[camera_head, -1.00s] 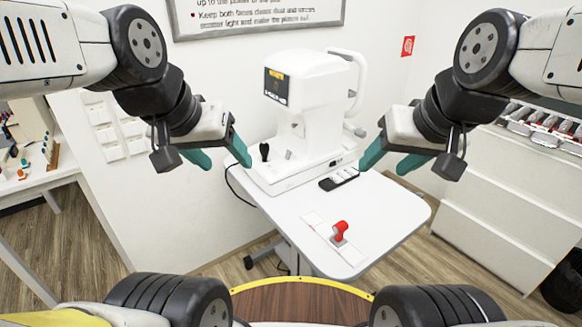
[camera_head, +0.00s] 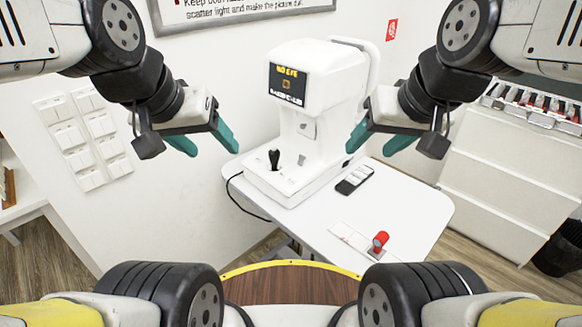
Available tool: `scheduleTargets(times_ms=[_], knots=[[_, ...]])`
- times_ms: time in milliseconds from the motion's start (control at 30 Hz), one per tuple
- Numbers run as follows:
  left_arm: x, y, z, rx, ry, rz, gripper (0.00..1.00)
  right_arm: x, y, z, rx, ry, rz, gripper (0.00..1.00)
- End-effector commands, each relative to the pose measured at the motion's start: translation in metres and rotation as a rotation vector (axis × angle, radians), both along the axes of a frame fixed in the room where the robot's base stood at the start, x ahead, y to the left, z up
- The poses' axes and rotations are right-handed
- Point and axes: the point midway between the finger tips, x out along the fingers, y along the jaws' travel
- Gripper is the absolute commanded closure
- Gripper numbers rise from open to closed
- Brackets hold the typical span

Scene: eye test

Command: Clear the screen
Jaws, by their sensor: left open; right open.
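A white eye-test machine (camera_head: 318,125) stands on a white table (camera_head: 325,232). Its small dark screen (camera_head: 287,85) faces me and shows yellow text that reads "NO EYE", with a symbol and small marks below. A black joystick (camera_head: 274,159) stands upright on the machine's base. My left gripper (camera_head: 208,141) is open and empty, left of the machine and apart from it. My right gripper (camera_head: 374,140) is open and empty, at the machine's right side in the picture; I cannot tell how close it is to the housing.
A dark keypad-like device (camera_head: 354,180) lies right of the machine's base. A red-topped object (camera_head: 380,242) sits on a pale strip near the table's front. A black cable (camera_head: 236,192) hangs at the left edge. A white drawer cabinet (camera_head: 507,175) stands right.

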Motion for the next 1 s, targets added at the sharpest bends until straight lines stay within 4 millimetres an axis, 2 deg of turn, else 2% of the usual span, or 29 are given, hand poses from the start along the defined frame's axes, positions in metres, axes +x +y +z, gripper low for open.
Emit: scheduleTargets(times_ms=[67,333,1000], knots=[[0.0000,0.0000,0.0000,0.000,0.000,0.000,0.38,0.0000,0.0000,0.0000,0.000,0.000,0.000,0.48],[0.0000,0.0000,0.0000,0.000,0.000,0.000,0.38,0.0000,0.0000,0.0000,0.000,0.000,0.000,1.00],[0.0001,0.0000,-0.0001,0.000,0.000,0.000,0.38,0.0001,0.0000,-0.0001,0.000,0.000,0.000,1.00]])
